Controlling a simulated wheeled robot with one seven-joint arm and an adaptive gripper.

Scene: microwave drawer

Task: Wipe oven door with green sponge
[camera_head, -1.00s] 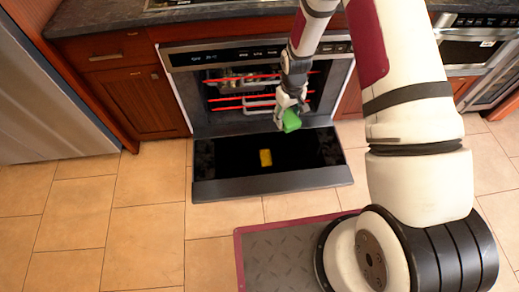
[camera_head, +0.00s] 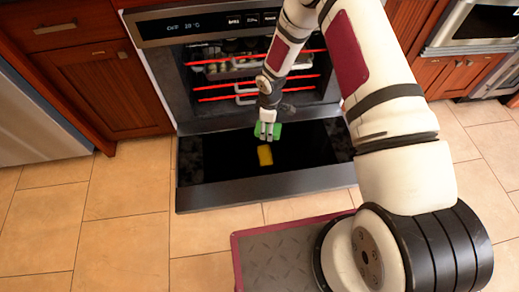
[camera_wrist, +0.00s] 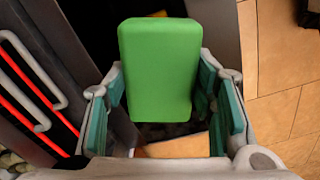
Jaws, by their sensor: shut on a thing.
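The oven door (camera_head: 215,160) is folded down flat in front of the oven, with a black inner face. A yellow patch (camera_head: 265,155) lies on the middle of that face. My gripper (camera_head: 267,134) is over the door, shut on the green sponge (camera_head: 277,130), just behind the yellow patch. In the wrist view the sponge (camera_wrist: 160,68) stands out between the two fingers and hides most of the door beneath. I cannot tell whether the sponge touches the door.
The oven cavity (camera_head: 215,80) behind the door is open, with glowing red bars (camera_head: 215,98) and racks close to my arm. Wooden cabinets (camera_head: 105,90) stand at the left. The tiled floor (camera_head: 125,220) in front is clear.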

